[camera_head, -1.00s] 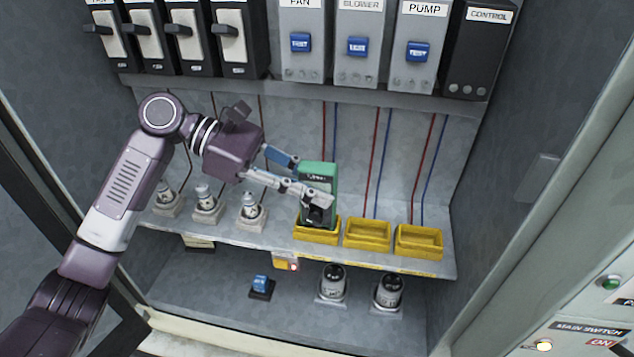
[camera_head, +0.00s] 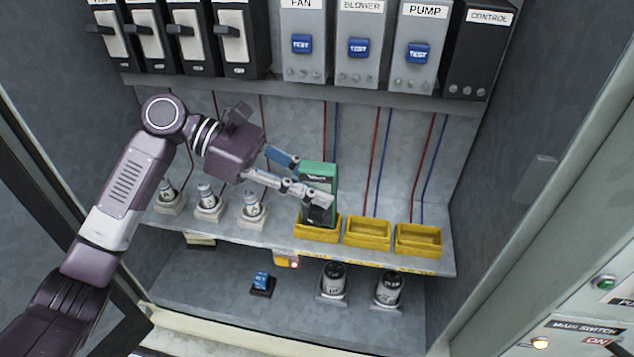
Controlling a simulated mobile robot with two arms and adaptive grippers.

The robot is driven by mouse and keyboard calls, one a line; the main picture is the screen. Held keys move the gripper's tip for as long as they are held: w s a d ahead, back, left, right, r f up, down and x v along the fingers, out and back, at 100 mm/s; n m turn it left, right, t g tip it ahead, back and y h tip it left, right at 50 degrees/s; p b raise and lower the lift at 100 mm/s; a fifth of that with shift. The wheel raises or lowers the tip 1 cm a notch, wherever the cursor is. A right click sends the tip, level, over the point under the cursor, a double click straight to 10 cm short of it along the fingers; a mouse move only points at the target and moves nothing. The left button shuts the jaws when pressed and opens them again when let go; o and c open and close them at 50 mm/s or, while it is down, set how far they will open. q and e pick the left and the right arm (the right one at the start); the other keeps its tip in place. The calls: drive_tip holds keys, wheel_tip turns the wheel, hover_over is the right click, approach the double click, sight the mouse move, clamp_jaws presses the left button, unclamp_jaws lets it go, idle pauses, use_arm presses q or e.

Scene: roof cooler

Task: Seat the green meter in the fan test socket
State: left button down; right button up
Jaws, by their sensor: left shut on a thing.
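The green meter (camera_head: 319,178) is upright at the leftmost yellow socket (camera_head: 318,233) on the shelf, below the module labelled FAN (camera_head: 303,45). Its lower end is inside or just over the socket rim; I cannot tell whether it sits fully down. My left gripper (camera_head: 312,192) is shut on the meter, reaching in from the left, with its fingers across the meter's dark front. My right gripper is not in view.
Two empty yellow sockets (camera_head: 368,233) (camera_head: 418,240) stand to the right. Several small fuse-like parts (camera_head: 207,200) stand on the shelf to the left. Below are a blue piece (camera_head: 262,282) and two grey cylinders (camera_head: 333,283). Red and blue wires run behind the sockets.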

use_arm(q)
drive_tip(key=c, duration=1.7)
unclamp_jaws()
drive_tip(key=shift+f, duration=0.1)
drive_tip(key=shift+o, duration=0.2)
drive_tip(key=v, duration=1.2)
